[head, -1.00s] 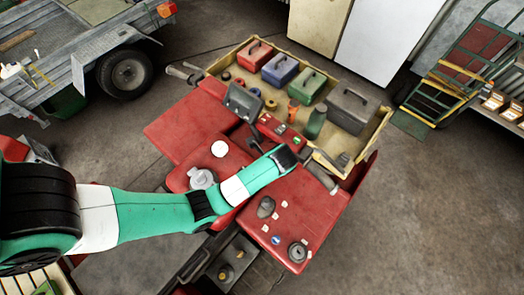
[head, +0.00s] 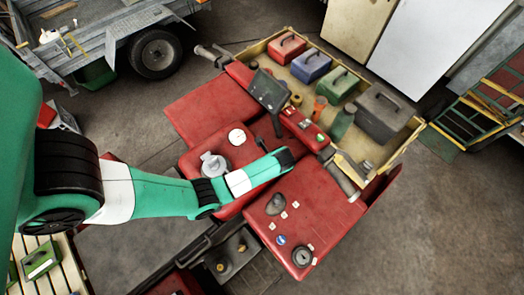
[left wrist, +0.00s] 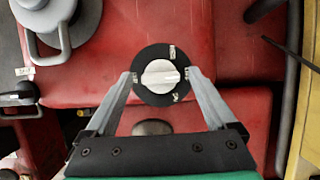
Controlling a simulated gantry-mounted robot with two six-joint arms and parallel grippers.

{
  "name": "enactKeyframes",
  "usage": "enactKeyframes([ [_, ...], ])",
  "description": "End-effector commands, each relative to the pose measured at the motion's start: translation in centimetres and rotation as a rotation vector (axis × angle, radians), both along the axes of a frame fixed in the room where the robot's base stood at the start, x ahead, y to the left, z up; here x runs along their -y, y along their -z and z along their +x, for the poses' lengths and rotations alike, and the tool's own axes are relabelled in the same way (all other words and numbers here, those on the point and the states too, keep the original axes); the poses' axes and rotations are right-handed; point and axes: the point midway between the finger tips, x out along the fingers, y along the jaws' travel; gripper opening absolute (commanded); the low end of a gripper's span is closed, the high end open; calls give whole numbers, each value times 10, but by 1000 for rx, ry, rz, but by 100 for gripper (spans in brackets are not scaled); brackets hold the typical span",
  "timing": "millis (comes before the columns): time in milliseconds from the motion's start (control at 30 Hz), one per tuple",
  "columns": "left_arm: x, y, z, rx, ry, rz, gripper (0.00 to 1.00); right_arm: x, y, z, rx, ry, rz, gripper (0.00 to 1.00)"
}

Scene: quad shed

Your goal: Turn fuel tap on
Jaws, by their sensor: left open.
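The fuel tap (left wrist: 160,78) appears to be the round black dial with a pale knob in the middle of the left wrist view, set on the red bodywork. The knob's ridge points right, toward one of several small pale labels, too small to read. My left gripper (left wrist: 160,74) is open, with one finger on each side of the dial; I cannot tell whether they touch it. In the head view the end of my left arm (head: 284,158) is over the red quad (head: 325,205), and the dial is not visible there. My right gripper is not in view.
A grey filler cap (head: 213,166) and a white gauge (head: 237,137) lie left of the arm's end. A black knob (head: 276,204) and a round cap (head: 302,257) sit on the red panel. The rack (head: 405,150) behind carries several boxes and bottles.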

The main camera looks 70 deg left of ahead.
Motion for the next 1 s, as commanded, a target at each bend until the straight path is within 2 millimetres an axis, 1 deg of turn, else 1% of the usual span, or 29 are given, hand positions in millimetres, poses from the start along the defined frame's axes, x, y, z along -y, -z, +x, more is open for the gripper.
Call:
enactKeyframes([
  [167,0,0,0,0,0,0,90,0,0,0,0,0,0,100],
  [200,0,0,0,0,0,0,88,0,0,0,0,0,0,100],
  [267,0,0,0,0,0,0,77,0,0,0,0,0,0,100],
  [300,0,0,0,0,0,0,70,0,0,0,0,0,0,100],
  [667,0,0,0,-1,0,1,5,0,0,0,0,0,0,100],
  [867,0,-1,0,-1,9,1,4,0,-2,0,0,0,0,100],
  [1000,0,-2,-1,-3,41,0,4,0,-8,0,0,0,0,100],
])
